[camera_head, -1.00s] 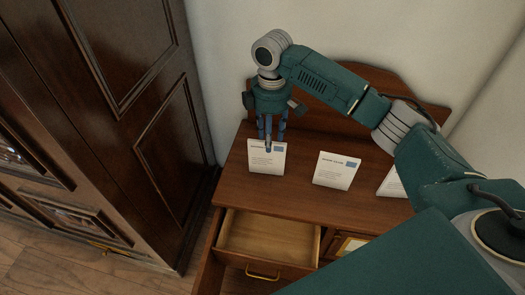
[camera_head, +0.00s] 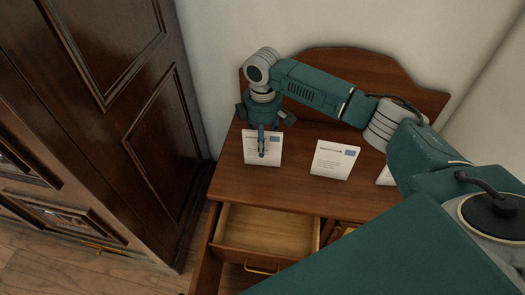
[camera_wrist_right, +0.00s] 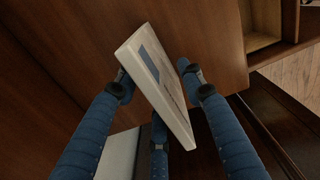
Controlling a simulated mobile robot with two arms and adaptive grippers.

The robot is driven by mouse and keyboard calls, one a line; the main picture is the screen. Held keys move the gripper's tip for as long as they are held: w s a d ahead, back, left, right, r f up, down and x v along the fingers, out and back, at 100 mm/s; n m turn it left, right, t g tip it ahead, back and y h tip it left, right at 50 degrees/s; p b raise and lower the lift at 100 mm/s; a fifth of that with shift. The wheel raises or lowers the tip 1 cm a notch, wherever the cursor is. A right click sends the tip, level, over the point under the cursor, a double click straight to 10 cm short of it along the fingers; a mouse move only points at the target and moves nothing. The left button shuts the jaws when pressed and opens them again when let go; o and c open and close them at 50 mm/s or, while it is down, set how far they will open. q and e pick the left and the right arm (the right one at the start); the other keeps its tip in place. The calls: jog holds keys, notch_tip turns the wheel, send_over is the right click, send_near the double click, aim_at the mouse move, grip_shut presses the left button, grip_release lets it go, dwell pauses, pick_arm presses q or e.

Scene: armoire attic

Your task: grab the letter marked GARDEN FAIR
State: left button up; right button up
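A white letter (camera_head: 276,148) with a blue stamp patch stands at the left end of the brown desk top (camera_head: 235,182). Its heading is too small to read, so I cannot confirm that it says GARDEN FAIR. My right gripper (camera_head: 262,146) is over this letter, with one blue finger in front of it and the others hidden behind it. In the right wrist view the letter (camera_wrist_right: 150,72) stands between the spread fingers. They look open, close to both faces; contact is not clear. My left gripper is not in view.
A second white letter (camera_head: 333,160) stands to the right, its heading also unreadable. A third (camera_head: 385,176) is mostly hidden by my right arm. An open, empty drawer (camera_head: 265,230) juts out below the desk top. A dark armoire (camera_head: 120,130) stands at left.

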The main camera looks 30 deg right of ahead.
jog(key=shift+f, duration=0.85)
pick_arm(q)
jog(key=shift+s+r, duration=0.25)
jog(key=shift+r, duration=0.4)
pick_arm(e)
jog(key=shift+c, duration=0.5)
grip_shut()
jog(key=shift+r, duration=0.1)
